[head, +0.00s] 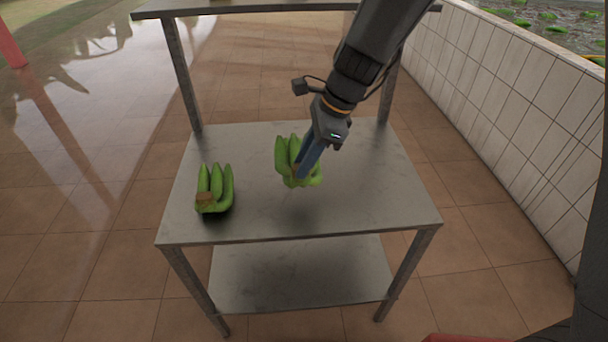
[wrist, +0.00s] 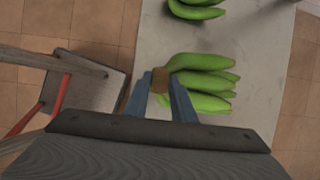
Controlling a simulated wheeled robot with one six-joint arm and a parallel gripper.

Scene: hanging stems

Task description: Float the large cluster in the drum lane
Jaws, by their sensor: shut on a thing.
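One green banana cluster (head: 290,158) is held at its brown cut crown by my gripper (head: 303,170) over the grey metal table. A dark shadow lies below it on the tabletop, so it appears raised a little. In the wrist view the held cluster (wrist: 205,82) has its crown between the blue fingers of my gripper (wrist: 166,84). A second green cluster (head: 214,190) lies on the table to the left, with its crown toward the front. It also shows at the top of the wrist view (wrist: 195,10). No drum lane can be made out.
The metal table (head: 330,225) has a lower shelf (head: 300,275) and an upper shelf (head: 250,8) on posts at the back. Its right side is bare. A white tiled wall (head: 500,75) runs along the right, with green plants beyond. Tiled floor is open on the left.

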